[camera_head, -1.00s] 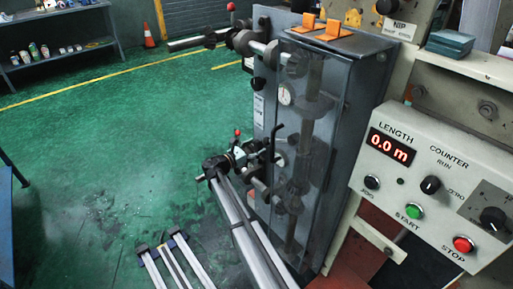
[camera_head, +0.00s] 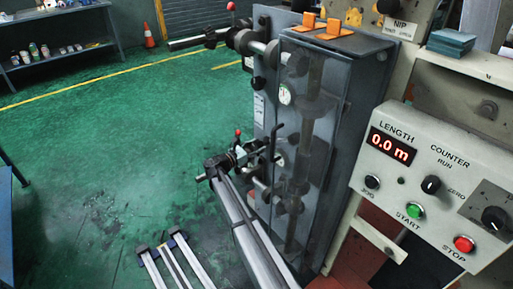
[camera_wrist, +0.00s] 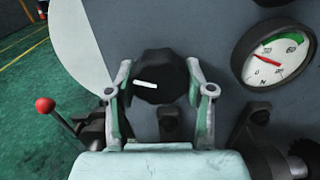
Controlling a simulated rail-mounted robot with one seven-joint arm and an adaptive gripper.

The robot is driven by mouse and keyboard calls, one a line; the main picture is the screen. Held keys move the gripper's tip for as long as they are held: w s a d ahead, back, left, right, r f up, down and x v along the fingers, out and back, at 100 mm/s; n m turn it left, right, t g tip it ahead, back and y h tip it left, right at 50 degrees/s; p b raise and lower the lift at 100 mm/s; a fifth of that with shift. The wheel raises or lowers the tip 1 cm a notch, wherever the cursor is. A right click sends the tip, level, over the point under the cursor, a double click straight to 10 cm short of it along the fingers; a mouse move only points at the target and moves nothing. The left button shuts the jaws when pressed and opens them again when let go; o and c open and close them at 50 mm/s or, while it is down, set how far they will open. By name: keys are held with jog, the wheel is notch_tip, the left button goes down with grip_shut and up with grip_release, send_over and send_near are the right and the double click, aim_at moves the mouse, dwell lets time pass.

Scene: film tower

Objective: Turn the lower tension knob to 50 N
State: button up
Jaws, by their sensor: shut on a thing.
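The black knob (camera_wrist: 160,76) with a white pointer line is near the middle of the wrist view, on a grey panel. Its white line points left, almost level. My gripper (camera_wrist: 158,70) is shut on the knob, with one finger on its left and one on its right. The tension gauge (camera_wrist: 278,56) is right of the knob. Its red needle points left and slightly up, low on the scale, well short of the green band near 60. In the head view the knob cannot be made out clearly.
A lever with a red ball (camera_wrist: 45,105) stands left of my gripper. A dark round part (camera_wrist: 298,160) lies at lower right. In the head view, the grey cabinet (camera_head: 330,140) has a clear cover, and the length counter panel (camera_head: 440,190) reads 0.0 m. Green floor (camera_head: 90,180) is open at left.

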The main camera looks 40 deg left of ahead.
jog(key=m+b, duration=0.2)
jog(key=m, duration=0.2)
jog(key=shift+w+f, duration=0.1)
jog(key=m+b, duration=0.3)
jog(key=m, duration=0.2)
jog(key=m+b, duration=0.3)
jog(key=m, duration=0.1)
jog(key=shift+a+b, duration=0.1)
jog(key=shift+b, duration=0.2)
jog(key=shift+r+m+b, duration=0.25)
jog(key=shift+m+b, duration=0.8)
jog(key=shift+m, duration=0.65)
jog(key=o, duration=1.2)
jog(key=shift+w, duration=0.1)
jog(key=shift+c, duration=0.2)
jog(key=shift+s, duration=0.2)
